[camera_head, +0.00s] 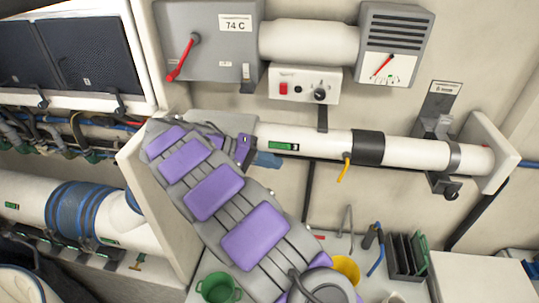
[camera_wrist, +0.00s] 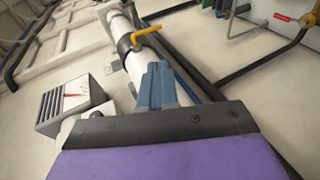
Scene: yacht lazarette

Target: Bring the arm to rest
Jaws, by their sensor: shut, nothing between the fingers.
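My grey arm with purple pads reaches up from the bottom of the head view toward the wall. My gripper (camera_head: 268,160) is at its far end, with blue fingers just below the long white pipe (camera_head: 315,140). In the wrist view my gripper (camera_wrist: 158,82) shows its blue fingers together, shut and empty. The pipe, with its dark collar and yellow lever (camera_wrist: 145,35), runs up behind the fingers there. I cannot tell whether the fingers touch the pipe. My arm hides part of the bench and wall.
A grey box with a red lever (camera_head: 183,58) and a gauge unit (camera_head: 395,45) are above the pipe. Below are a green cup (camera_head: 219,289), a yellow cup (camera_head: 346,268) and a dark rack (camera_head: 406,256). Hoses crowd the left.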

